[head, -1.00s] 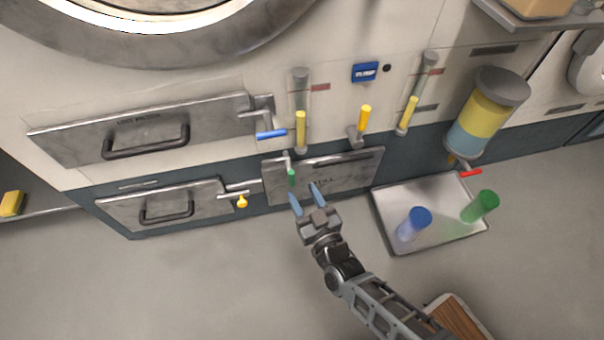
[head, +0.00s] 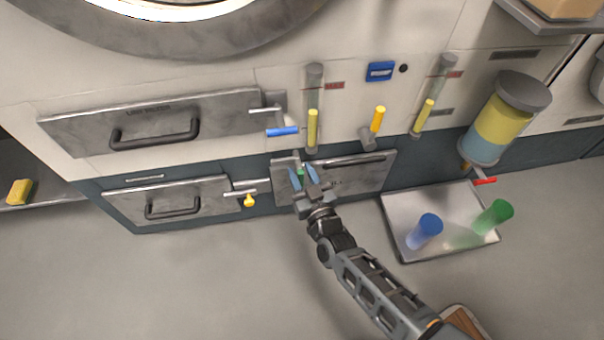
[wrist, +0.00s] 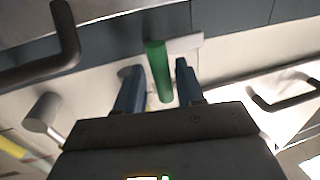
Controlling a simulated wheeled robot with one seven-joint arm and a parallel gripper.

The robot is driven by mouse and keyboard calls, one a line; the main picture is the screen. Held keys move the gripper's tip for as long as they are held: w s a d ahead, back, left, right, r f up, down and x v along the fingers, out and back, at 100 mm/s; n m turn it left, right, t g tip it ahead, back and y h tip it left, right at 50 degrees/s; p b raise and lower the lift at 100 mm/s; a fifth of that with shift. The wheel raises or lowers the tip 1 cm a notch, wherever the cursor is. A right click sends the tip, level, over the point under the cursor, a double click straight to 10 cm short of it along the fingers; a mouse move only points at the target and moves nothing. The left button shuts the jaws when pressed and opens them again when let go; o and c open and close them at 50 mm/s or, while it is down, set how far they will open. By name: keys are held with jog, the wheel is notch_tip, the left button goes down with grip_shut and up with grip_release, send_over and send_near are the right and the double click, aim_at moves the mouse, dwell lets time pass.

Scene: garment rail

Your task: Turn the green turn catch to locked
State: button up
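The green turn catch (head: 300,172) is at the upper left of the lower metal panel (head: 365,174) in the head view, mostly hidden behind my gripper. In the wrist view its green handle (wrist: 158,72) lies between my two blue fingers, with a pale bar at its far end. My gripper (head: 304,176) is open, its fingers on either side of the handle. A gap shows between the handle and the right finger; whether the left finger touches it I cannot tell.
A blue-handled catch (head: 283,131) and a yellow-knobbed catch (head: 248,200) sit left of my gripper. A metal tray (head: 398,246) with blue and green cylinders lies at right.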

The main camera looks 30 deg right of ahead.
grip_shut()
jog(key=shift+d, duration=0.1)
jog(key=shift+r+n+p, duration=0.15)
jog(key=shift+n+p, duration=0.15)
jog(key=shift+p, duration=0.2)
jog(key=shift+r+n+p, duration=0.15)
jog(key=shift+n+p, duration=0.35)
jog(key=shift+p, duration=0.2)
jog(key=n+g+p, duration=0.1)
jog(key=n+p, duration=0.3)
jog(key=shift+w+p, duration=0.1)
jog(key=shift+p, duration=0.2)
jog(key=n+p, duration=0.1)
jog(key=n+h+p, duration=0.1)
jog(key=n, duration=0.1)
jog(key=a+n+g+p, duration=0.1)
jog(key=n+p, duration=0.1)
jog(key=shift+w+f, duration=0.1)
jog(key=shift+f, duration=0.15)
jog(key=n, duration=0.1)
jog(key=n+h+p, duration=0.1)
jog(key=n, duration=0.2)
jog(key=shift+a+f+n+g+h, duration=0.1)
jog(key=shift+f+n+g+h, duration=0.2)
jog(key=shift+n+g, duration=0.1)
jog(key=shift+w, duration=0.1)
